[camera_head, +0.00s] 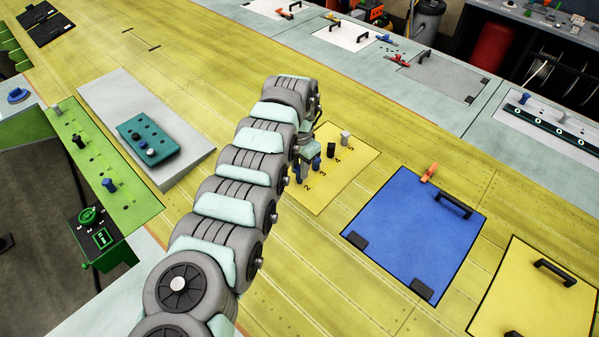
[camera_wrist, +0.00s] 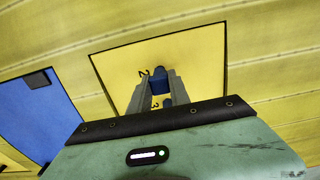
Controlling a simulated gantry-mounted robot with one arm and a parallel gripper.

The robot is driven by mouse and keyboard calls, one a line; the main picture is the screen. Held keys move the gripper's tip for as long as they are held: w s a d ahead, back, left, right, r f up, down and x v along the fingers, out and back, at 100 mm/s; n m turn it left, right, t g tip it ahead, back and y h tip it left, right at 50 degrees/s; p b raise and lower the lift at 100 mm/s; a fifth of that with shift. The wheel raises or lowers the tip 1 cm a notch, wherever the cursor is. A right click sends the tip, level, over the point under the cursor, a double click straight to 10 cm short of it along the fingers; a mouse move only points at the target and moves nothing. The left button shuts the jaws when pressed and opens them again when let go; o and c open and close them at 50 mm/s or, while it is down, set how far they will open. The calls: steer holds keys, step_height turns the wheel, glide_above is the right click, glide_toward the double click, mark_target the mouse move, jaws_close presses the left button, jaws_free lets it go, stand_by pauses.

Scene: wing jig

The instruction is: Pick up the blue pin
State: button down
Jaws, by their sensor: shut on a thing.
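A blue pin (camera_wrist: 160,85) is between the fingers of my gripper (camera_wrist: 157,92) in the wrist view, beside the mark 2 on a yellow plate (camera_wrist: 112,70). The fingers are shut on it. In the head view my gripper (camera_head: 304,170) is low over the near left part of the same plate (camera_head: 345,180), and its fingers largely hide the pin. A second blue pin (camera_head: 316,163) stands just to the right, near the mark 3. I cannot tell whether the held pin is still seated in the plate.
On the same plate stand a black pin (camera_head: 331,152) and a pale grey pin (camera_head: 345,139). A blue panel (camera_head: 410,225) with a black handle lies to the right. A teal block (camera_head: 148,138) with pins sits on a grey plate to the left, near a green panel (camera_head: 135,205).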

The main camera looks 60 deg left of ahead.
step_height(320, 180, up, 18)
steer(key=b, duration=0.3)
steer(key=shift+r, duration=0.15)
steer(key=shift+w, duration=0.1)
